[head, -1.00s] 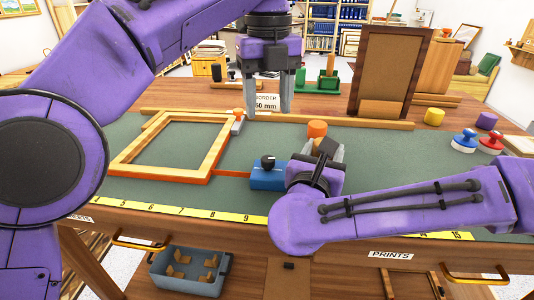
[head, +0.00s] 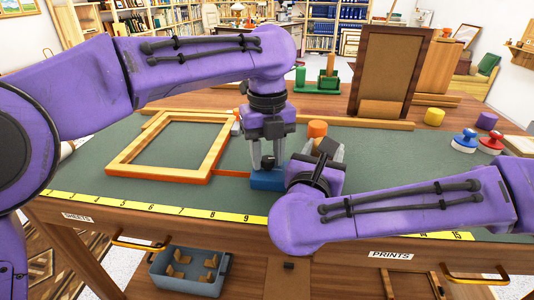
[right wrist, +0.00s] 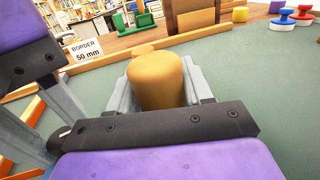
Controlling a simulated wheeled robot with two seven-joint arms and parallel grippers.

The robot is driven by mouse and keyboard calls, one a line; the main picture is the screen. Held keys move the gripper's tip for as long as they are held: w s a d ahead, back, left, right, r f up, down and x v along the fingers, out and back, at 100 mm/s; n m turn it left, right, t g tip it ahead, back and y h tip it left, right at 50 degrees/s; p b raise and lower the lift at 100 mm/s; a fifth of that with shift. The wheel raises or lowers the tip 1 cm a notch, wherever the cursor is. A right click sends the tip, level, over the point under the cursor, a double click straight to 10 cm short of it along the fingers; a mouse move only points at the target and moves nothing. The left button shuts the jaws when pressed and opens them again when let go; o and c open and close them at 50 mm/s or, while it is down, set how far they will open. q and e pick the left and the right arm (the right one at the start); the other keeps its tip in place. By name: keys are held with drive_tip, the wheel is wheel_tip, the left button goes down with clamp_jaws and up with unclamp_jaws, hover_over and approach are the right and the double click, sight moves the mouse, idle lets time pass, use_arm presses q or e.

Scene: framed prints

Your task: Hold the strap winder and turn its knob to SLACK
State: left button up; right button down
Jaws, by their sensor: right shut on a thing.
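The strap winder is a blue block (head: 267,181) with a black knob (head: 267,162) on top, at the end of the orange strap (head: 232,174) by the wooden frame (head: 118,167). My left gripper (head: 267,160) points down over it, fingers apart on either side of the knob; contact is not clear.
A wooden rail (head: 370,124) runs behind the work mat. A brown upright board (head: 388,70) and green stand (head: 322,82) are at the back. Blue (head: 464,142) and red (head: 491,143) knobbed pieces stand right. A yellow ruler strip (head: 170,208) lines the front edge.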

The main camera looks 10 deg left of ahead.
use_arm(q)
clamp_jaws()
use_arm(e)
drive_tip(key=shift+r, duration=0.1)
